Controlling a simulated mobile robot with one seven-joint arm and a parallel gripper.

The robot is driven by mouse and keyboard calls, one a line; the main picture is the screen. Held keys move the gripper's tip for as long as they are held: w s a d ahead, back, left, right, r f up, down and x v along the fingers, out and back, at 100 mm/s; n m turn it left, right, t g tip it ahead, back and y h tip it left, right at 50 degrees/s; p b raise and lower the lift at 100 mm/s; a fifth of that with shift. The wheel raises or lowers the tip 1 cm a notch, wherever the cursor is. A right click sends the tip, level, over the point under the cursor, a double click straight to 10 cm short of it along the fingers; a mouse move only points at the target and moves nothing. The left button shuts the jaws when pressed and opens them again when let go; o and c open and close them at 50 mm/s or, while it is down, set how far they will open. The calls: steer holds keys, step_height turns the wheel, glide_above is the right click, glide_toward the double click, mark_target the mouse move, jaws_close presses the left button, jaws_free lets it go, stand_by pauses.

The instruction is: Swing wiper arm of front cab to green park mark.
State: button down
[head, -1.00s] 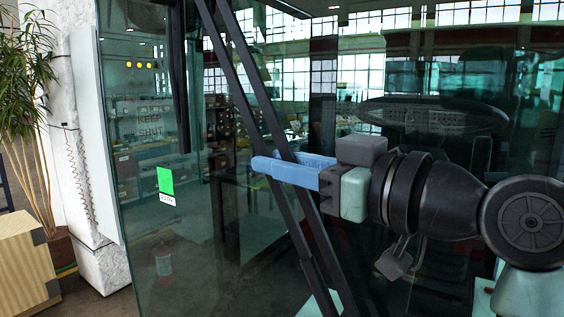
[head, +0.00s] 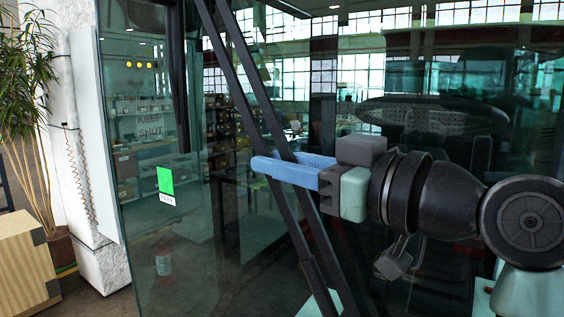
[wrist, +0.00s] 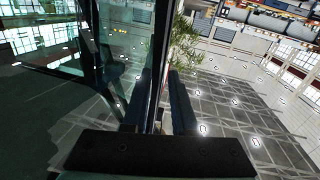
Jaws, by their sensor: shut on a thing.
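The front cab's glass pane (head: 150,240) fills the middle of the head view. The wiper arm (head: 246,95) is a dark slanted bar in front of it, running from upper left to lower right. A second dark bar runs close beside it; I cannot tell if it is a reflection. The green park mark (head: 165,180), with a small white label under it, is on the glass left of the wiper arm. My gripper (head: 270,166) has blue fingers and is shut on the wiper arm, right of the mark. In the wrist view its fingers (wrist: 160,105) flank a thin dark bar.
A wooden crate (head: 25,265) and a potted plant (head: 28,90) stand at the left, by a white pillar (head: 100,265). A coiled cord hangs there. Through the glass, a seat and shelves show dimly. The glass between the wiper arm and the mark looks clear.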

steer(key=shift+a, duration=0.1)
steer(key=shift+g+h, duration=0.7)
steer(key=w+a+f, duration=0.2)
steer(key=w+a, duration=0.1)
steer(key=a, duration=0.1)
steer(key=shift+f, duration=0.4)
steer(key=c, duration=0.8)
jaws_free()
steer(key=shift+s+r, duration=0.1)
steer(key=shift+s, duration=0.05)
steer(key=shift+o, duration=0.2)
steer(key=shift+d, duration=0.1)
